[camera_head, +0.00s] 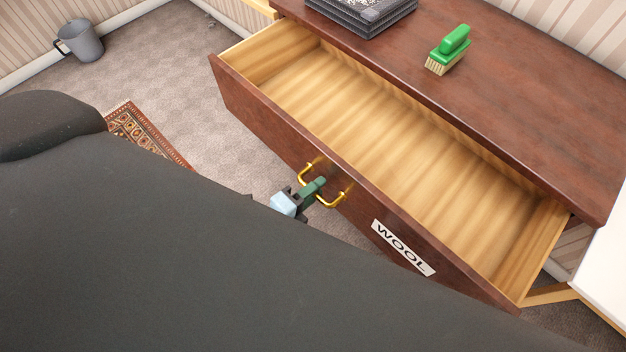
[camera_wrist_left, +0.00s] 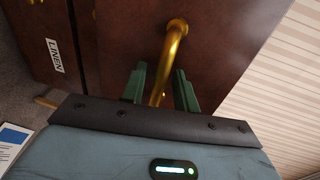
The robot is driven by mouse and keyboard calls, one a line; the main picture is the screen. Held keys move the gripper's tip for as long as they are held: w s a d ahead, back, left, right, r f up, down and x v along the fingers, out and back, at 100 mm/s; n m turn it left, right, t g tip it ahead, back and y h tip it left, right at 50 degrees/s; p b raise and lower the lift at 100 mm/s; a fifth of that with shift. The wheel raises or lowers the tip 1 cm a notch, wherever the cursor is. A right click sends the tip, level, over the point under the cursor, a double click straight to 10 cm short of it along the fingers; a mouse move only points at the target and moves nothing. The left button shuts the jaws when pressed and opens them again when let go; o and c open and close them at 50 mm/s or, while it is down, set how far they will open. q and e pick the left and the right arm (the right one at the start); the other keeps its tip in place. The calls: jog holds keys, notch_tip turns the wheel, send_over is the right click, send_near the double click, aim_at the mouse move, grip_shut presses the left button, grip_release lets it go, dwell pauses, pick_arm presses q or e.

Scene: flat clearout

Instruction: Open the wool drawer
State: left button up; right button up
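The wool drawer (camera_head: 270,120) is pulled well out of the dark wooden cabinet (camera_head: 540,95), and its pale inside is empty. Its front carries a white WOOL label (camera_head: 403,248) and a gold bar handle (camera_head: 332,201). My left gripper (camera_head: 318,184) is at the handle. In the left wrist view, the handle (camera_wrist_left: 172,50) passes between the two green fingers of my left gripper (camera_wrist_left: 161,85). The fingers stand apart, with gaps visible beside the bar. My right gripper is not in view.
A LINEN label (camera_wrist_left: 54,56) shows on a neighbouring front.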

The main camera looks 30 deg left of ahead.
pick_arm(q)
jog(key=b+v, duration=0.1)
jog(key=v, duration=0.6)
jog(key=shift+s+a+b, duration=0.15)
jog(key=shift+s+b, duration=0.2)
jog(key=shift+b, duration=0.05)
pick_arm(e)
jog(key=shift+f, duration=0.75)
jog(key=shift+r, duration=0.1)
